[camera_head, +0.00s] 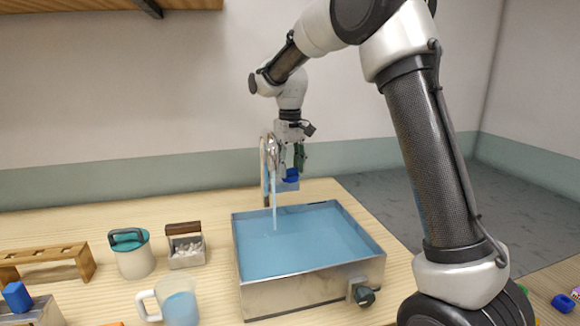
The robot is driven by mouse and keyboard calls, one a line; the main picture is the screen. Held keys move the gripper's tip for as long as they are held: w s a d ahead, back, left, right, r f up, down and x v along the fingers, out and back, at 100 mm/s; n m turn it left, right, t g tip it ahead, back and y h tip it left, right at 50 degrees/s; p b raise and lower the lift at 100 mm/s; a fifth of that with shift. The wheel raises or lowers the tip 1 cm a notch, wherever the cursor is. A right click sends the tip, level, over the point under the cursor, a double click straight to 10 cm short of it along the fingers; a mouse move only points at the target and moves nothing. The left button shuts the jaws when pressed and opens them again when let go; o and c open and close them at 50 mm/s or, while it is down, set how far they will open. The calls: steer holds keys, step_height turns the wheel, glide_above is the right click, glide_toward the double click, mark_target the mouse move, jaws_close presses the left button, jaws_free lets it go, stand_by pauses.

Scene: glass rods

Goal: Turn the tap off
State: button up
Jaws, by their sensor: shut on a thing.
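The tap (268,150) has a curved metal spout at the back edge of the table. A stream of water (274,205) runs from it into the basin (310,293), a metal-sided box filled with blue water. My gripper (291,167) reaches down beside the spout, on its right. It is shut on a small blue part, which looks like the tap handle (291,176). The fingers hide part of it, and the exact contact is too small to see.
A dark knob (364,296) sticks out of the basin's front. The table's back left is clear.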

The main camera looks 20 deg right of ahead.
mark_target(291, 169)
steer(key=shift+r+m, duration=0.1)
steer(key=shift+m, duration=1.4)
steer(key=o, duration=1)
step_height(291, 169, up, 12)
